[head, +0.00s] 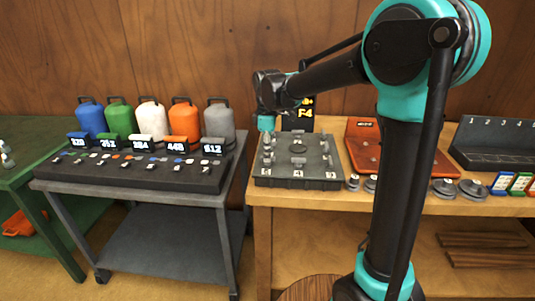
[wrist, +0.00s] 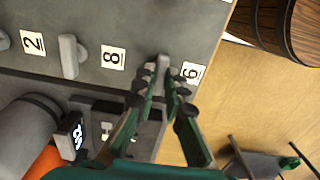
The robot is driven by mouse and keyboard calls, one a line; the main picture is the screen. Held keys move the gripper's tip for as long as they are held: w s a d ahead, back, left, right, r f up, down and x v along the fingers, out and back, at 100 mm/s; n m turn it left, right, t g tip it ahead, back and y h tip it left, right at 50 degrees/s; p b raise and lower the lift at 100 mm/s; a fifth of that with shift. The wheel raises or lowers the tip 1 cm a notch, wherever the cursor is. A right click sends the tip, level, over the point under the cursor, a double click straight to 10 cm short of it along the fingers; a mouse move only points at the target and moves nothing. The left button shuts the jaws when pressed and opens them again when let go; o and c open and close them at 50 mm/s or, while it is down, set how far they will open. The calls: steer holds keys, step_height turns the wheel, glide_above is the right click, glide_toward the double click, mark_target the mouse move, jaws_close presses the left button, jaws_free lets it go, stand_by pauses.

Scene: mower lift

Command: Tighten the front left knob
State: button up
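A grey panel (head: 316,184) with several grey knobs and white number labels sits on the wooden table. It also shows in the wrist view (wrist: 125,25). The front left knob (wrist: 163,61), beside the label 6, has a raised bar grip. My gripper (wrist: 162,76) is right over this knob, with its green and black fingers closed in on either side of the bar. The fingers hide part of the knob and its base. In the head view my wrist hangs above the panel's left side, and the fingertips are not clear there.
Another knob (wrist: 69,56) stands beside the label 8. A dark cart (head: 130,180) with several canisters and displays stands at the left. An orange holder (head: 362,150) and round weights (head: 444,187) are at the right. A barrel (wrist: 270,25) stands by the table.

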jaws_close()
steer(key=shift+m, duration=0.4)
steer(key=m, duration=1.3)
steer(key=shift+m, duration=2)
steer(key=o, duration=0.6)
jaws_free()
